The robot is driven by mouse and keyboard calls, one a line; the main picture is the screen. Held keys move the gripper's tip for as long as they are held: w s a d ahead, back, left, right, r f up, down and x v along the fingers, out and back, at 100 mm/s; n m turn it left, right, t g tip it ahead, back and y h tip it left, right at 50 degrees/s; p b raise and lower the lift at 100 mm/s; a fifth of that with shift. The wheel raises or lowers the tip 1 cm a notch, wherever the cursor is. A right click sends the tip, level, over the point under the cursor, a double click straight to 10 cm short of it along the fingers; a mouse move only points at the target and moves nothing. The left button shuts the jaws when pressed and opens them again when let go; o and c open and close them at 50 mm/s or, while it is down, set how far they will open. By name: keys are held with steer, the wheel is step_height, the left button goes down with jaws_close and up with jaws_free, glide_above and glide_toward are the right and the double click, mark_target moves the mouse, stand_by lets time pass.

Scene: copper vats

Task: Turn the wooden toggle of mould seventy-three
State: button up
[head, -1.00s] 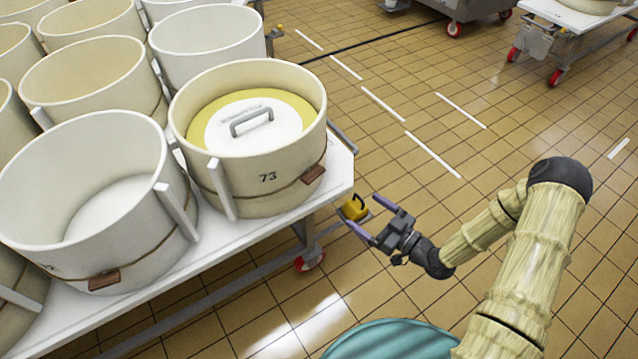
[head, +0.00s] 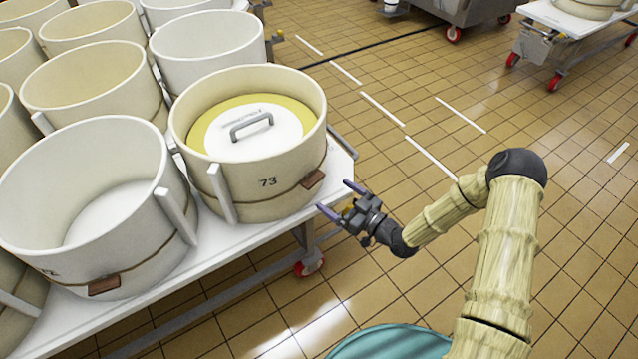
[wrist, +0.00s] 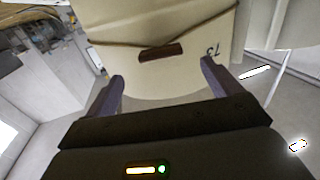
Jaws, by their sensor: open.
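Mould seventy-three (head: 250,190) is a cream round tub marked 73 at the near right corner of the white table. A white lid with a grey handle sits inside it. Its brown wooden toggle (head: 313,179) hangs on the cord around the tub's right side. In the wrist view the toggle (wrist: 161,52) lies ahead, between and beyond the fingers, near the number. My gripper (head: 340,198) is open and empty, just right of and slightly below the toggle in the head view, apart from it. The wrist view also shows my gripper's two purple fingers (wrist: 160,88).
A mould with a similar toggle (head: 104,284) stands left of mould seventy-three, and several more stand behind. The white table's edge (head: 235,245) runs below them. Tiled floor to the right is open. Another cart (head: 560,22) stands far right.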

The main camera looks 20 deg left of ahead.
mark_target(317, 183)
steer(key=x, duration=0.7)
steer(key=shift+w, duration=0.1)
steer(key=c, duration=1)
